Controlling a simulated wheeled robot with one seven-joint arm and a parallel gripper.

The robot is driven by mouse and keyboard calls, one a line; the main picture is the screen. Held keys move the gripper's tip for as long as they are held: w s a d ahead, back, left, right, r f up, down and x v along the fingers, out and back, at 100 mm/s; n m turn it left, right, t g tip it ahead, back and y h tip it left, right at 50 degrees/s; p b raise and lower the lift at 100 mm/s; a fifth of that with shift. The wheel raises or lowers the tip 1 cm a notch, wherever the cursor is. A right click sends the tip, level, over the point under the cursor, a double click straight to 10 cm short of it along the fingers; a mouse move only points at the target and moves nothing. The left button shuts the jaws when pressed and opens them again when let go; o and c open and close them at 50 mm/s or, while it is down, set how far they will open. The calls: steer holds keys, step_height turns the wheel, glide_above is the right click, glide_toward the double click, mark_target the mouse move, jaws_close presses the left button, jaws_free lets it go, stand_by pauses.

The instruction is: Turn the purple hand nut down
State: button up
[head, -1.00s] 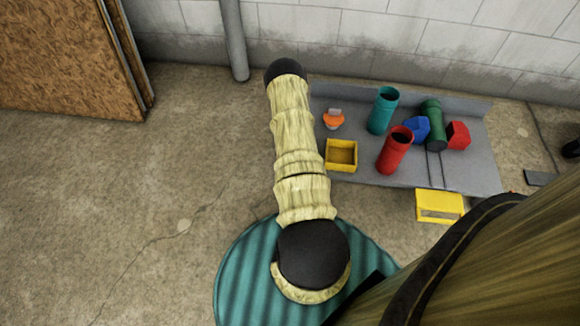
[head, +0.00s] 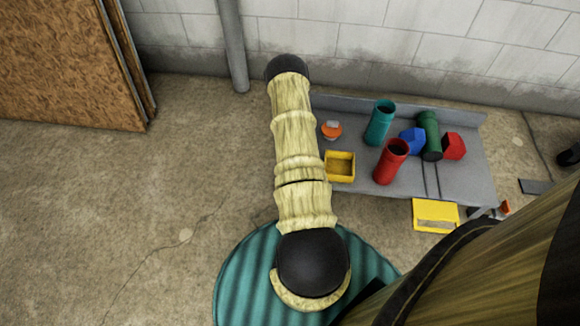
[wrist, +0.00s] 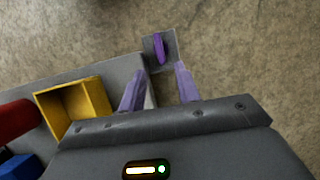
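The purple hand nut (wrist: 160,48) shows in the wrist view as a narrow upright purple shape on a small grey plate (wrist: 172,41) at the bench's edge. My gripper (wrist: 159,83) is open and empty. Its two lilac fingers point toward the nut and end short of it in the picture, one to each side; I cannot tell the height between them. In the head view the nut and my gripper are hidden, apparently behind my arm.
The grey bench (head: 380,192) carries a yellow bin (head: 340,166), teal pipe (head: 379,122), red pipe (head: 391,162), green pipe (head: 429,135), blue piece (head: 411,141), red piece (head: 453,146) and orange item (head: 331,130). A yellow box (head: 436,215) is at its front. Open floor lies left.

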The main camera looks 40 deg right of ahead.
steer(key=p+v, duration=0.2)
steer(key=v, duration=0.6)
